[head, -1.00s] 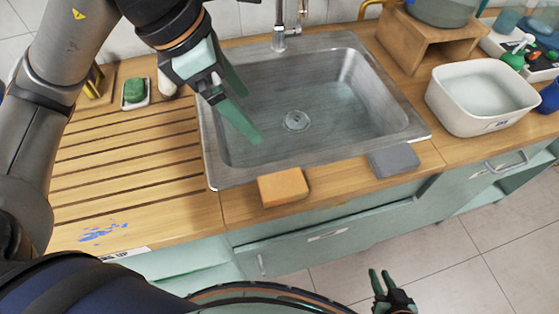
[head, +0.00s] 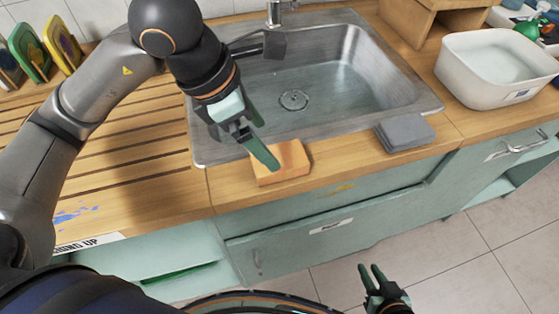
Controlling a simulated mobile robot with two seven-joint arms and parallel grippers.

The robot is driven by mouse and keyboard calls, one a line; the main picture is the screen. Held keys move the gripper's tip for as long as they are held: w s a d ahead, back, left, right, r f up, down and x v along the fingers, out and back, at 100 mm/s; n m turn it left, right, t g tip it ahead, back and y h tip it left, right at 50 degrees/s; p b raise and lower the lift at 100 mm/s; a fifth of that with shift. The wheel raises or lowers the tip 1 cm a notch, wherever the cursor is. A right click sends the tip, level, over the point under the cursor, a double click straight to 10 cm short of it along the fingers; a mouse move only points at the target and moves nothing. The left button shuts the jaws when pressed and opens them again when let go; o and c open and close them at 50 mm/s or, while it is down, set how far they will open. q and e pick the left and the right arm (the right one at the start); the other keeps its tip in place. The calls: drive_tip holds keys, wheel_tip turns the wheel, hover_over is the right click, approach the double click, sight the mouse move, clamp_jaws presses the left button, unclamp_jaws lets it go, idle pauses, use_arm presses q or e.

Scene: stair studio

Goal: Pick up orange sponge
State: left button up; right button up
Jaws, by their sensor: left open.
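The orange sponge (head: 285,166) is a block lying on the wooden counter at the front edge of the sink. My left gripper (head: 268,150) is open with its green fingers at the sponge's left and upper side. One finger overlaps the sponge in the picture and hides part of its left end. I cannot tell whether the finger touches it. My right gripper (head: 371,274) is low over the floor in front of the cabinets, empty, with its two green fingers apart.
The metal sink (head: 335,95) lies behind the sponge. A grey cloth or sponge (head: 404,133) lies to the right on the front edge. A white basin (head: 490,102) stands at the right. Colourful boards (head: 45,45) stand at the back left. The slatted drainboard (head: 130,150) has free room.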

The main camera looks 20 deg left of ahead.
sight(278, 158)
use_arm(q)
drive_tip(key=shift+x, duration=2.75)
drive_tip(key=shift+s+d+f+b, duration=0.1)
drive_tip(key=shift+d+f+b, duration=0.1)
drive_tip(key=shift+b, duration=0.4)
drive_tip(key=c, duration=1.2)
